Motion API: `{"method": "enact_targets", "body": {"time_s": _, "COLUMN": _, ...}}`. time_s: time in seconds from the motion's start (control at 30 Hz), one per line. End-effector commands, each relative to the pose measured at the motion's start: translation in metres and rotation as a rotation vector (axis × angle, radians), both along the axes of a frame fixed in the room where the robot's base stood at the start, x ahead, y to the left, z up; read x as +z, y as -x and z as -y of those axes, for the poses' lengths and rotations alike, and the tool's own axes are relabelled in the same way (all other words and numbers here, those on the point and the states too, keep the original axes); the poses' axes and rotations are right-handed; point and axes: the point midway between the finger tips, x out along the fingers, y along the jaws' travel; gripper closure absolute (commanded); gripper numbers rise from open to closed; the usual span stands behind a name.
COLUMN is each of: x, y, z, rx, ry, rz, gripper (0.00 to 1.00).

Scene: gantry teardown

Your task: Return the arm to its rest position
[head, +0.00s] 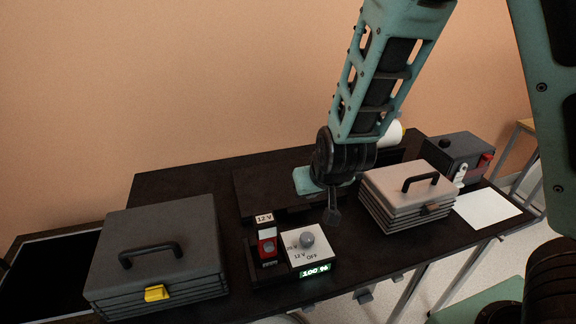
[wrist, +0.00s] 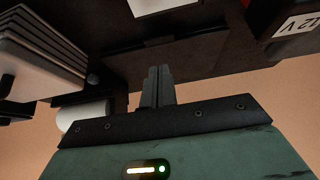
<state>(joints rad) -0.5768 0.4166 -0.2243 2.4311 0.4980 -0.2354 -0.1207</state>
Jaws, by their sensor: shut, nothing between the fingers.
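My arm reaches down from the upper right in the head view. My gripper (head: 333,216) hangs above the dark table (head: 215,188), a little to the right of and behind the white dial box. It is shut and holds nothing. In the wrist view the fingers of my gripper (wrist: 158,80) are together, with no object between them.
A dark grey case with a yellow latch (head: 160,255) stands at left. A red 12 V unit (head: 267,247) and a white dial box (head: 299,250) stand mid-table. A beige case (head: 388,199), a dark box (head: 455,150) and a white sheet (head: 487,209) are at right.

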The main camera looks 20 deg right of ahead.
Motion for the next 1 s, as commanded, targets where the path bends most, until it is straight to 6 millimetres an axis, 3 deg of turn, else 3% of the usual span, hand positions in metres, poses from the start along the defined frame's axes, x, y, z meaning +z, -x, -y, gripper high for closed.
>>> {"method": "enact_targets", "body": {"time_s": 0.17, "x": 0.005, "y": 0.010, "z": -0.011, "rx": 0.029, "ry": -0.023, "rz": -0.029, "gripper": 1.00}}
{"method": "enact_targets", "body": {"time_s": 0.27, "x": 0.018, "y": 0.038, "z": -0.038, "rx": 0.120, "ry": -0.071, "rz": -0.106, "gripper": 1.00}}
{"method": "enact_targets", "body": {"time_s": 0.43, "x": 0.056, "y": 0.126, "z": -0.080, "rx": 0.379, "ry": -0.092, "rz": -0.300, "gripper": 1.00}}
{"method": "enact_targets", "body": {"time_s": 0.5, "x": 0.070, "y": 0.161, "z": -0.084, "rx": 0.476, "ry": -0.055, "rz": -0.366, "gripper": 1.00}}
{"method": "enact_targets", "body": {"time_s": 0.63, "x": 0.087, "y": 0.210, "z": -0.076, "rx": 0.600, "ry": 0.046, "rz": -0.455, "gripper": 1.00}}
{"method": "enact_targets", "body": {"time_s": 0.8, "x": 0.095, "y": 0.236, "z": -0.064, "rx": 0.660, "ry": 0.130, "rz": -0.505, "gripper": 1.00}}
{"method": "enact_targets", "body": {"time_s": 1.0, "x": 0.095, "y": 0.237, "z": -0.064, "rx": 0.661, "ry": 0.132, "rz": -0.506, "gripper": 1.00}}
